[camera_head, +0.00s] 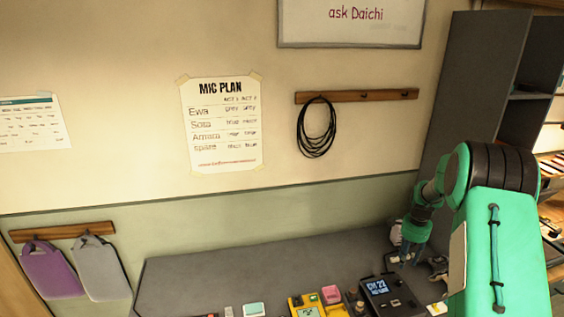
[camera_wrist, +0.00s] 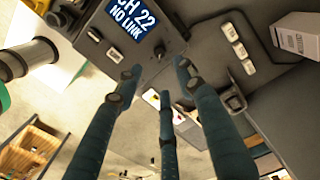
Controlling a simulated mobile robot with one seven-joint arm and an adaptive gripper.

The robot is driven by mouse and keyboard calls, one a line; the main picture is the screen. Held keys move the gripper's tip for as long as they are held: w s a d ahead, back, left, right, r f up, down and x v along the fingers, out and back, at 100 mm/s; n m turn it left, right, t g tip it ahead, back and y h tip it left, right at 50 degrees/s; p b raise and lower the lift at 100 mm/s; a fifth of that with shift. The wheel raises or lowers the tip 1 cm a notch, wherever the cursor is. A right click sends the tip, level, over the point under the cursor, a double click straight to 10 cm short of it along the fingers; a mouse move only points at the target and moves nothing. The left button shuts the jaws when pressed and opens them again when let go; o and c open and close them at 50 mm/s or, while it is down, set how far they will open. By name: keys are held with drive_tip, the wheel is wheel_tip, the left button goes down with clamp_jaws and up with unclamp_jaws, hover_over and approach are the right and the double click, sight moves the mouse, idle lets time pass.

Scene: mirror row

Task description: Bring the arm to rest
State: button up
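My arm comes in from the right in the head view, and my gripper (camera_head: 408,256) hangs over the right part of the grey counter (camera_head: 240,272). In the wrist view my gripper (camera_wrist: 158,82) shows three dark blue fingers spread apart. I see nothing held between them. A dark device with a blue screen (camera_wrist: 130,18) reading "CH 22 NO LINK" lies just beyond the fingertips; it also shows on the counter in the head view (camera_head: 384,302). I cannot tell whether a finger touches it.
A yellow device (camera_head: 308,302), a pink item (camera_head: 332,294) and a pale green item (camera_head: 253,309) stand along the counter's front. A tall grey shelf (camera_head: 470,90) rises behind my arm. A black cable coil (camera_head: 316,130) hangs from a wall rail. The counter's left part is clear.

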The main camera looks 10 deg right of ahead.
drive_tip(key=s+a+r+n+t, duration=0.1)
drive_tip(key=s+a+r+n, duration=0.3)
drive_tip(key=a+r, duration=0.85)
drive_tip(key=s+a+r+n+t, duration=0.1)
drive_tip(key=s+a+r+n, duration=0.25)
drive_tip(key=a+r, duration=0.85)
drive_tip(key=s+a+r+n+t+b, duration=0.1)
drive_tip(key=s+a+r+n, duration=0.25)
drive_tip(key=s+a, duration=0.25)
drive_tip(key=s+a+r+n+t, duration=0.1)
drive_tip(key=s+a+r+n, duration=0.1)
drive_tip(key=s+a+r, duration=0.3)
drive_tip(key=s+a+f+n, duration=0.1)
drive_tip(key=s+a+n, duration=0.1)
drive_tip(key=s+a, duration=0.2)
drive_tip(key=s+a+n+t, duration=0.1)
drive_tip(key=s+a+n, duration=0.2)
drive_tip(key=s, duration=0.8)
drive_tip(key=shift+s+a+f+t+b, duration=0.2)
drive_tip(key=shift+a+f+t+b, duration=0.1)
drive_tip(key=shift+a+f+b, duration=0.15)
drive_tip(key=shift+w, duration=0.1)
drive_tip(key=shift+c, duration=0.2)
